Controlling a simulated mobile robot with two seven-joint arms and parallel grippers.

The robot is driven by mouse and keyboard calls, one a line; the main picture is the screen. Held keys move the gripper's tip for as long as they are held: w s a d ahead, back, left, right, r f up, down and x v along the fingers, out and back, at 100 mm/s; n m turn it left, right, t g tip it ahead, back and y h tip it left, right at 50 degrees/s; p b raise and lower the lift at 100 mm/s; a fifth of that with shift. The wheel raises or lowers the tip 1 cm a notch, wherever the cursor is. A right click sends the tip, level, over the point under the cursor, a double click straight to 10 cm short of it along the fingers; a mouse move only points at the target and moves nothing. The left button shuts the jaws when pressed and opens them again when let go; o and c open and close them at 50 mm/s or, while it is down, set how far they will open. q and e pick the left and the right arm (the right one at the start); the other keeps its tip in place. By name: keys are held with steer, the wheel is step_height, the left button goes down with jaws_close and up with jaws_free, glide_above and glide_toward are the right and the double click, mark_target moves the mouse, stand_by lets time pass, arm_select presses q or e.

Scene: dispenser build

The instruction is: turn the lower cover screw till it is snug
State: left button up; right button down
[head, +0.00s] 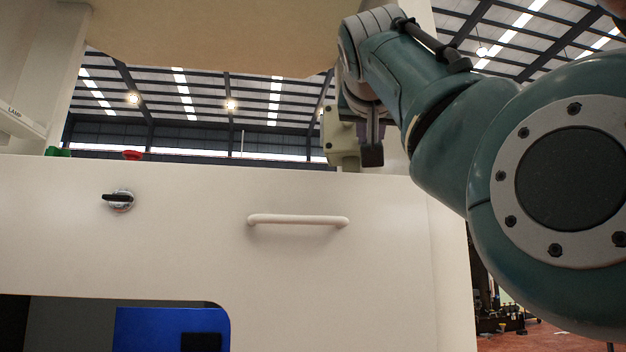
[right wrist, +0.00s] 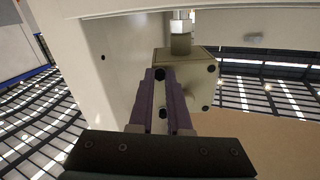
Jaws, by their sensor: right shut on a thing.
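A beige box (head: 342,138) hangs above the white panel in the head view. It fills the middle of the right wrist view (right wrist: 192,62), with dark screw heads on its face. My right gripper (head: 372,152) is at the box's right side in the head view. In the right wrist view its purple fingers (right wrist: 160,75) reach the box and are shut on a dark screw head at their tips, which I take to be the lower cover screw (right wrist: 160,74). The fingers hide part of it, so how far it is turned cannot be seen. My left gripper is in neither view.
A metal stem with a hex nut (right wrist: 180,20) joins the box. The white panel (head: 380,260) carries a bar handle (head: 298,220) and a black rotary knob (head: 118,199). A blue part (head: 150,328) shows in the opening. A tan board (head: 210,35) hangs overhead.

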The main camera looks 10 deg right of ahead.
steer(key=shift+m, duration=0.3)
stand_by(0.4)
steer(key=c, duration=0.9)
jaws_free()
steer(key=shift+o, duration=0.2)
steer(key=shift+s, duration=0.15)
steer(key=b+v, duration=0.8)
steer(key=v, duration=0.1)
steer(key=shift+s+a, duration=0.15)
steer(key=shift+s, duration=0.15)
steer(key=shift+r, duration=0.1)
